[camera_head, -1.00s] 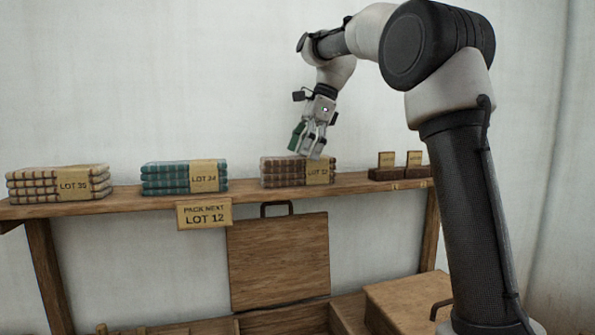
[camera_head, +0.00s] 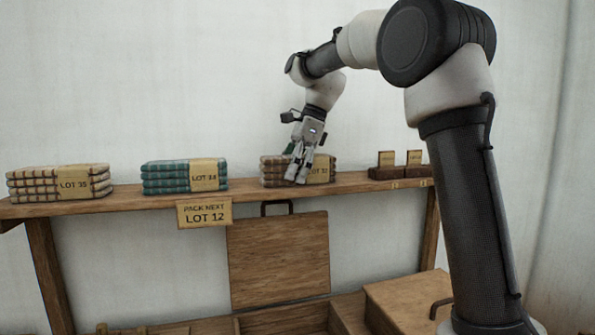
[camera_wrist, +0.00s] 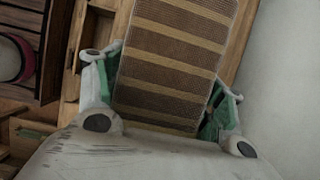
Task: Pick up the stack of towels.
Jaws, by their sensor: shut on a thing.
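A brown striped stack of towels (camera_head: 272,172) sits on the wooden shelf, with a tan paper band reading LOT 12 (camera_head: 321,170). My gripper (camera_head: 299,172) is down at the stack and hides its middle. In the wrist view the brown stack with tan stripes (camera_wrist: 170,65) lies between the green-padded fingers of my gripper (camera_wrist: 165,105), which are shut on it. A teal checked stack marked LOT 34 (camera_head: 165,177) and a cream plaid stack marked LOT 35 (camera_head: 32,185) lie further left. A sign reading PACK NEXT LOT 12 (camera_head: 204,214) hangs on the shelf front.
The wooden shelf (camera_head: 125,202) runs along the wall. Two small dark blocks with tan cards (camera_head: 386,173) stand right of the brown stack. Below are a wooden panel with a handle (camera_head: 278,260) and a wooden box (camera_head: 408,298). The shelf is bare between the stacks.

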